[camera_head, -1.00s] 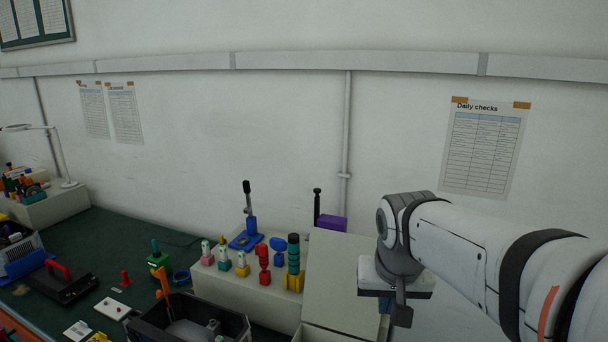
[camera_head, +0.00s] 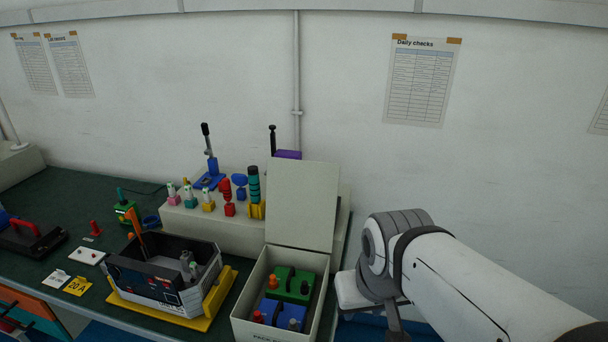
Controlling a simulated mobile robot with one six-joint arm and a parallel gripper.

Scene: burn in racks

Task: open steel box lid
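The steel box (camera_head: 245,304) is a pale grey box at the front edge of the bench, right of the middle. Its lid (camera_head: 302,205) stands raised, nearly upright, at the back of the box, so the inside is open to view. A green block (camera_head: 294,285) and a blue block (camera_head: 280,314) with coloured knobs sit inside. My gripper (camera_head: 394,327) is to the right of the box and apart from the lid. Its fingers are mostly hidden or cut off by the lower edge, so I cannot see whether they are apart.
A black and grey bin (camera_head: 150,280) stands on a yellow tray (camera_head: 218,300) left of the box. Behind is a pale raised shelf (camera_head: 190,222) with several coloured plugs. A yellow card (camera_head: 77,286) and a black case (camera_head: 32,241) lie farther left.

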